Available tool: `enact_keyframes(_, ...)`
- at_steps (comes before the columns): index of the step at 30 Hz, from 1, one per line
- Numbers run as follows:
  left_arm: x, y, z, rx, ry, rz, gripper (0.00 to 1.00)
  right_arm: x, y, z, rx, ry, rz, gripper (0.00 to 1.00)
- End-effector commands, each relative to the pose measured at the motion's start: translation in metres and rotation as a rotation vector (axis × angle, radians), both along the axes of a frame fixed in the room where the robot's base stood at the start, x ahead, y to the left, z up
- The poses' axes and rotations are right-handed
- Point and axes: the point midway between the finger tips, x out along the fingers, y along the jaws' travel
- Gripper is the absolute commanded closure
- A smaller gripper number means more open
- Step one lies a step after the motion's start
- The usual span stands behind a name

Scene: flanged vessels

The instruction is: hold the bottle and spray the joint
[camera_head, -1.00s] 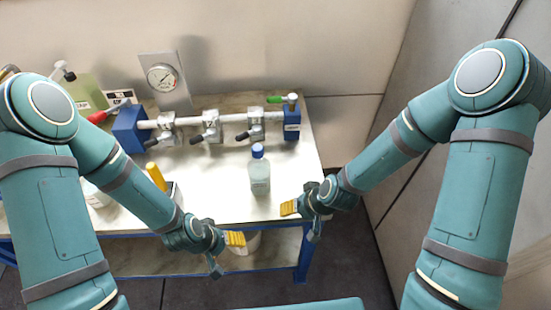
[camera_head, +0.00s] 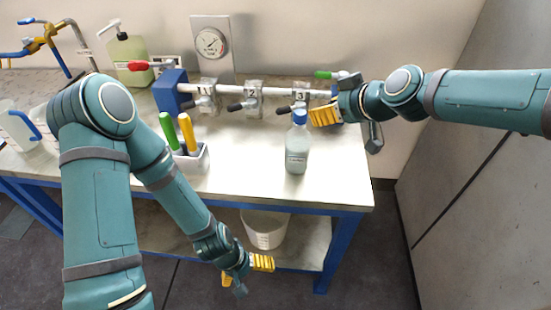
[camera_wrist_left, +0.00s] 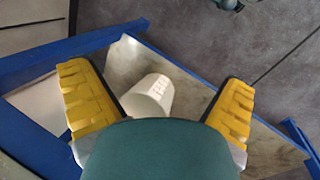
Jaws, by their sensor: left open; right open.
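A clear bottle with a blue cap (camera_head: 297,148) stands upright on the bench, in front of the joint labelled 3 (camera_head: 300,97). Joints labelled 2 (camera_head: 252,95) and 1 (camera_head: 207,94) sit further left on the same horizontal pipe. My right gripper (camera_head: 338,113) is open at the right end of the pipe, behind and right of the bottle; it hides part of the blue end block. No contact with the bottle shows. My left gripper (camera_head: 244,271) is open and empty, low in front of the bench. Its yellow-padded fingers (camera_wrist_left: 160,110) are wide apart in the left wrist view.
A holder (camera_head: 190,158) with green and yellow handled tools stands left of the bottle. A gauge (camera_head: 210,43) is behind the pipe. A white bucket (camera_head: 265,229) sits on the lower shelf, also in the left wrist view (camera_wrist_left: 150,97). The bench's right front is clear.

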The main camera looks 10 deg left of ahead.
Motion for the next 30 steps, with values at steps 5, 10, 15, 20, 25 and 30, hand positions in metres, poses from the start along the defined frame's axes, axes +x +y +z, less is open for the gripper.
enact_keyframes(5,-0.024,-0.012,0.011,-0.079,0.232,0.176,0.0,0.0,0.0,-0.001,0.0,0.001,-0.001,0.54)
enact_keyframes(10,-0.034,-0.036,0.033,-0.215,0.433,0.35,0.0,0.0,0.0,-0.001,0.0,0.002,-0.001,0.54)
enact_keyframes(15,-0.026,-0.063,0.064,-0.402,0.597,0.53,0.0,0.0,0.0,-0.001,0.0,0.002,-0.001,0.54)
enact_keyframes(20,0.0,-0.083,0.097,-0.614,0.706,0.71,0.0,0.0,0.0,-0.001,0.0,0.002,-0.001,0.54)
enact_keyframes(25,0.044,-0.091,0.134,-0.871,0.765,0.908,0.0,0.0,0.0,-0.001,0.0,0.002,-0.001,0.54)
enact_keyframes(30,0.098,-0.079,0.168,-1.141,0.757,1.115,0.0,0.0,0.0,-0.001,0.0,0.002,-0.001,0.54)
